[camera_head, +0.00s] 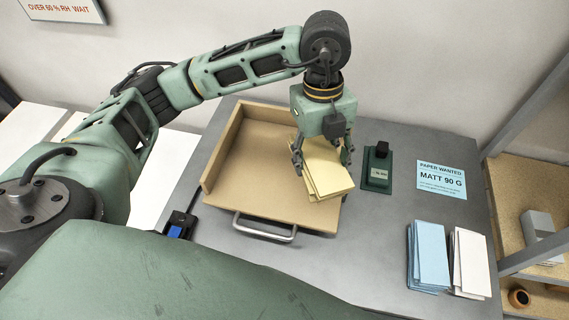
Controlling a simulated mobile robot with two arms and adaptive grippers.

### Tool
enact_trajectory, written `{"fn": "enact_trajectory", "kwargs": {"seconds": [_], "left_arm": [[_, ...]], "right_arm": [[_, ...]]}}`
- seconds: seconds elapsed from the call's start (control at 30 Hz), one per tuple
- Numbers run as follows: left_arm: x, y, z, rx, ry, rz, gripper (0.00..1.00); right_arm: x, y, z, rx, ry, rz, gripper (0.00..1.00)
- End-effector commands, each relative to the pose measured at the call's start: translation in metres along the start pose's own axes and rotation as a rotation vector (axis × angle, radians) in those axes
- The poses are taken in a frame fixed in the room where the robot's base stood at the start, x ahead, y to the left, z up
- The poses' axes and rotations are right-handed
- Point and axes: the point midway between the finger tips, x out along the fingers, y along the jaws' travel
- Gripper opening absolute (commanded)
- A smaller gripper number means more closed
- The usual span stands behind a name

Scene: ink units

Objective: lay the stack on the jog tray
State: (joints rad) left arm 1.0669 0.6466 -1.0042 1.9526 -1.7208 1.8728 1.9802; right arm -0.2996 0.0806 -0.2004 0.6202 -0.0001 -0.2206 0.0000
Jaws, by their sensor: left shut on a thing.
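My left gripper (322,160) is shut on a stack of pale yellow sheets (327,174). The stack is over the right part of the brown jog tray (243,180), tilted in the picture against the tray's edges. I cannot tell whether the stack touches the tray floor. The jog tray has raised walls at its left and back sides and a metal handle (265,230) at its front. The gripper hides part of the stack and the tray's back right corner. My right gripper is not in view.
Right of the tray are a dark green device (378,172), a blue "PAPER WANTED MATT 90 G" card (441,180), a blue paper stack (428,257) and a white stack (470,262) on the grey table (370,235). A small device with a blue screen (178,228) lies left. Shelves stand right.

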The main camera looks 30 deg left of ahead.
Motion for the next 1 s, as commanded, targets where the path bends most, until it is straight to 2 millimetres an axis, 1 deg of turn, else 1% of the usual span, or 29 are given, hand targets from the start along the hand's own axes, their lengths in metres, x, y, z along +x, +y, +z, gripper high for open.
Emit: {"fn": "enact_trajectory", "kwargs": {"seconds": [0.1,0.3,0.47,0.57,0.67,0.9,1.0], "left_arm": [[-0.002,-0.002,-0.003,-0.203,0.001,-0.032,0.14],[-0.001,-0.005,-0.006,-0.481,0.000,-0.074,0.14],[0.000,-0.007,-0.007,-0.598,0.000,-0.091,0.14],[0.002,-0.004,-0.002,-0.630,-0.001,-0.093,0.14],[0.007,0.003,0.013,-0.640,-0.002,-0.091,0.14],[0.030,0.026,0.066,-0.640,-0.003,-0.089,0.14],[0.040,0.033,0.085,-0.636,-0.002,-0.091,0.14]], "right_arm": [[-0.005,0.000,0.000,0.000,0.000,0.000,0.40],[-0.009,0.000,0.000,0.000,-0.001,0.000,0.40],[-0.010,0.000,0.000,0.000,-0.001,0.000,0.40],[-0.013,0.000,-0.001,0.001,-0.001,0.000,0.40],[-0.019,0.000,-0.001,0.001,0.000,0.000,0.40],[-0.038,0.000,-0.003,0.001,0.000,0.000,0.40],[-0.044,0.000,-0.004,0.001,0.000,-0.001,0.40]]}}
